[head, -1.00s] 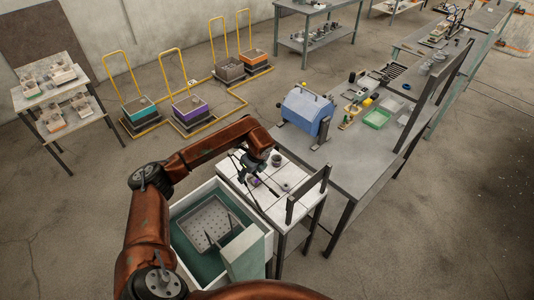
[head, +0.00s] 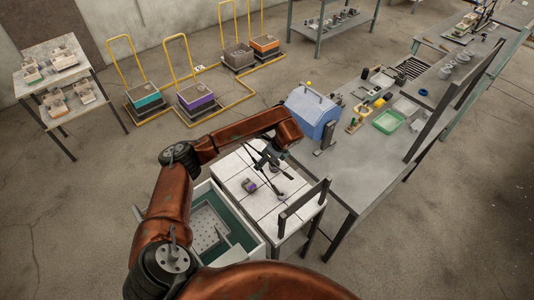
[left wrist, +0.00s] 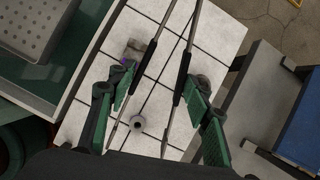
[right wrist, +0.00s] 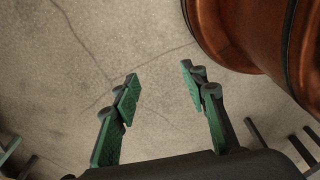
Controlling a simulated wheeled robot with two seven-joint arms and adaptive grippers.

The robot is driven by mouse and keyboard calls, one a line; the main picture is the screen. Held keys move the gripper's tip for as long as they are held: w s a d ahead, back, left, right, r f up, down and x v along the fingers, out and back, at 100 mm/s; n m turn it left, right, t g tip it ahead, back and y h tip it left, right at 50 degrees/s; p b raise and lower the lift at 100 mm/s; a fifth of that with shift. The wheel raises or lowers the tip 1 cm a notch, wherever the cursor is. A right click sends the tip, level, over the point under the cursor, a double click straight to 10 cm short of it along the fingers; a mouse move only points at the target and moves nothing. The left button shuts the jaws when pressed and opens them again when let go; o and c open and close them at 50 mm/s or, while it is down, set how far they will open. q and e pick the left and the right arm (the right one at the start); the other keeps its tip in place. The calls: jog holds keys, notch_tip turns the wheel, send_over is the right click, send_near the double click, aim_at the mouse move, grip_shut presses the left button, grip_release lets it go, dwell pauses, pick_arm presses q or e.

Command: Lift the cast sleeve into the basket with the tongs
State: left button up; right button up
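The cast sleeve (left wrist: 138,122), a small grey ring-like piece, stands on the white tiled table. It also shows in the head view (head: 281,195). The perforated grey basket (head: 206,226) sits in the green-lined tank, left of the tiled table. My right gripper (right wrist: 158,85) is open and empty above the bare floor.
A small grey and purple object (head: 249,185) lies on the tiles near the tank side. A dark raised bar (head: 303,197) stands at the table's right edge. A blue box-shaped machine (head: 312,112) is on the grey bench behind. The tank wall (head: 262,248) separates table and basket.

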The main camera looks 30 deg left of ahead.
pick_arm(q)
notch_tip(320, 180, down, 10)
jog(key=b, duration=0.5)
jog(key=shift+s+a, duration=0.2)
jog(key=shift+s, duration=0.05)
pick_arm(e)
jog(key=f, duration=0.2)
jog(key=s+f, duration=0.2)
jog(key=f, duration=0.1)
jog(key=shift+f, duration=0.3)
pick_arm(q)
jog(key=shift+r, duration=0.15)
pick_arm(e)
jog(key=shift+w, duration=0.1)
